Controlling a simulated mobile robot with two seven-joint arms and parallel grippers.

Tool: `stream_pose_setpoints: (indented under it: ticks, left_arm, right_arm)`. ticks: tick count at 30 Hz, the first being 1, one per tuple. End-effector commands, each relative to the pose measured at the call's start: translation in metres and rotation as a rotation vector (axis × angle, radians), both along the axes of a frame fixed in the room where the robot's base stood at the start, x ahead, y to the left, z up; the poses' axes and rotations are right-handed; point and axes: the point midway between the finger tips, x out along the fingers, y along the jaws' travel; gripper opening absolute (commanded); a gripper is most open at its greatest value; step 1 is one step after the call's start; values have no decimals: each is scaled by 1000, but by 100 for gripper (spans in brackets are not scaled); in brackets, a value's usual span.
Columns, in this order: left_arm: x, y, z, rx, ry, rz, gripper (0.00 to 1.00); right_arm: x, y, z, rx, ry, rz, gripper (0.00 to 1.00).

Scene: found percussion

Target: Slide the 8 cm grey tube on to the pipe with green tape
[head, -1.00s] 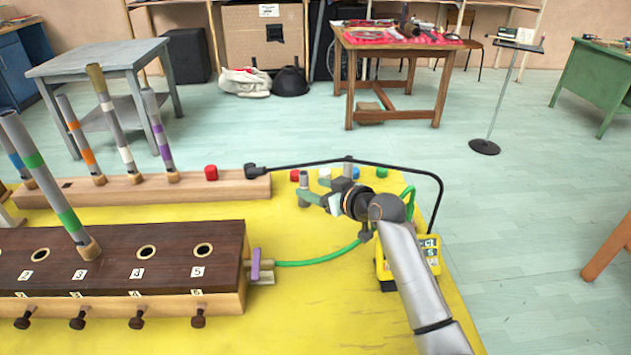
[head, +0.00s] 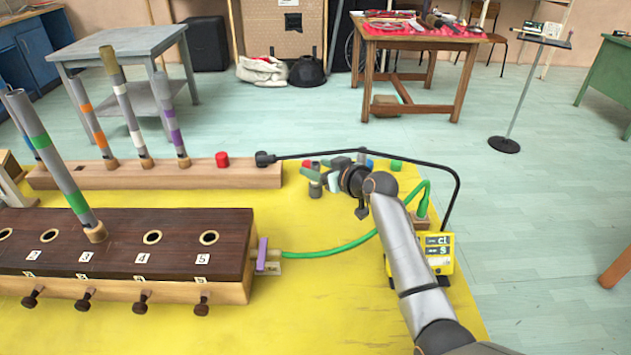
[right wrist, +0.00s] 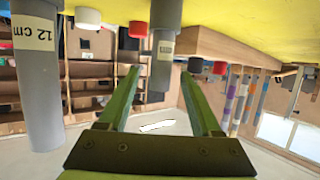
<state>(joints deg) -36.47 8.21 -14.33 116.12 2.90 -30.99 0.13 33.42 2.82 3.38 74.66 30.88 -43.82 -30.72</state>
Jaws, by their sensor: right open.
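The pipe with green tape (head: 60,165) stands tilted in the dark-topped wooden block, at the hole by label 3. My right gripper (head: 318,176) is over the yellow surface, beside a short grey tube (head: 315,188) that it partly hides. In the right wrist view, which looks upside down, the open gripper (right wrist: 155,75) has a grey tube (right wrist: 163,50) between and beyond its fingers; the tube's label is too small to read. Another grey tube (right wrist: 38,80), labelled 12 cm, is at the left, outside the fingers. My left gripper is not in view.
The wooden block (head: 130,235) has several numbered holes and knobs in front. Behind it, a wooden rail (head: 225,178) holds several taped pipes. A black bent arm (head: 452,190), a green hose (head: 330,250) and a yellow device (head: 437,258) are near my right arm. Coloured caps lie behind the gripper.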

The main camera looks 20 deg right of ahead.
Motion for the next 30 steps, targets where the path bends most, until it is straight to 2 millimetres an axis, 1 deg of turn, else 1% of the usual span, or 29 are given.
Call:
stream_pose_setpoints:
  ticks: [4,13,30]
  left_arm:
    - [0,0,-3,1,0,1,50]
    - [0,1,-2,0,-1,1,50]
    - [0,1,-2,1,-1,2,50]
  right_arm:
    - [9,3,-4,1,0,0,65]
    - [11,4,-5,0,1,0,64]
    - [11,4,-5,0,1,0,0]
